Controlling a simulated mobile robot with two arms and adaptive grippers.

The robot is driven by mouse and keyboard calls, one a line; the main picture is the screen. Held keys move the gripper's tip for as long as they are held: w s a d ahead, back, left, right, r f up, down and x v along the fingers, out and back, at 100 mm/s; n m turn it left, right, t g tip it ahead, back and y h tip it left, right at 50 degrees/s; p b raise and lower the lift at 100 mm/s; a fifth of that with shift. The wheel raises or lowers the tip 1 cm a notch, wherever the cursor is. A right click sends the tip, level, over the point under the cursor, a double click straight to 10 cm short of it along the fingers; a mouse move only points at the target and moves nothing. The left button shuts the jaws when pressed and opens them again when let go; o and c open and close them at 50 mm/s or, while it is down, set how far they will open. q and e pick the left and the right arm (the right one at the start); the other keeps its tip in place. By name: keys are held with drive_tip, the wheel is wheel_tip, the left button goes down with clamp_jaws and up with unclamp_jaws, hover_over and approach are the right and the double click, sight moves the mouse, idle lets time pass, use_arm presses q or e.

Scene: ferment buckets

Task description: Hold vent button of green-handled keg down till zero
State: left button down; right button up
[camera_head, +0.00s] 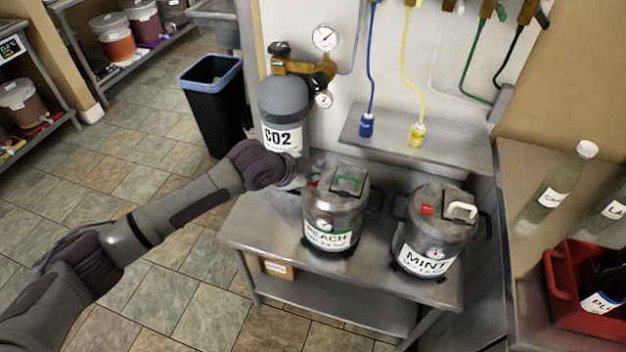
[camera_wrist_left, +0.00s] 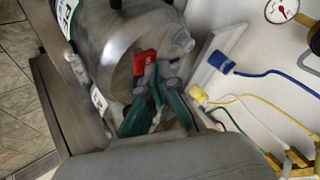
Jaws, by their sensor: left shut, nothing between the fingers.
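The green-handled keg (camera_head: 334,212), labelled PEACH, stands upright on the steel table. Its green handle (camera_head: 349,182) is on the lid, and its red vent button (camera_head: 312,184) is at the lid's left edge. A small round gauge (camera_head: 325,226) is on its front; its needle is too small to read. My left gripper (camera_head: 302,181) is shut and empty beside the red button. In the left wrist view the red button (camera_wrist_left: 145,62) is close to the fingers (camera_wrist_left: 170,80), with the green handle (camera_wrist_left: 139,116) nearby. I cannot tell whether the fingers touch the button.
The MINT keg (camera_head: 436,230), with a white handle and its own red button, stands to the right. A CO2 cylinder (camera_head: 284,108) stands behind my gripper. The steel table's (camera_head: 280,240) front left is clear.

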sight(311, 183)
use_arm(q)
drive_tip(key=shift+s+f, duration=0.1)
drive_tip(key=shift+f, duration=0.4)
idle(1.0)
drive_tip(key=shift+r, duration=0.15)
drive_tip(key=shift+r+p, duration=0.95)
drive_tip(key=shift+p, duration=0.05)
drive_tip(key=shift+r, duration=0.1)
wheel_tip(311, 183, up, 5)
drive_tip(key=p, duration=0.5)
